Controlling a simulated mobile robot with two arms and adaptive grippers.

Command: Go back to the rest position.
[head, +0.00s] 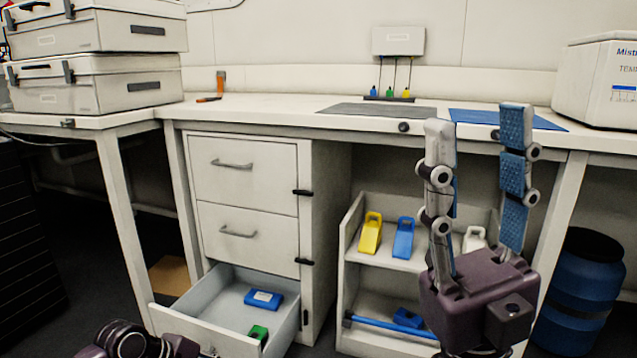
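My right gripper (478,190) is upright in the right half of the head view, in front of the bench and the low shelf. Its two fingers stand well apart, with nothing between them, so it is open. Part of my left arm (135,342) shows at the bottom left edge, in front of the open drawer. The fingers of my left gripper cannot be made out there.
The bottom drawer (225,283) is pulled out, with a blue box (263,299) and a green item (258,333) inside. The low shelf (347,243) holds yellow (371,233) and blue (403,238) objects. A blue barrel (580,290) stands right. The worktop (270,112) is mostly clear.

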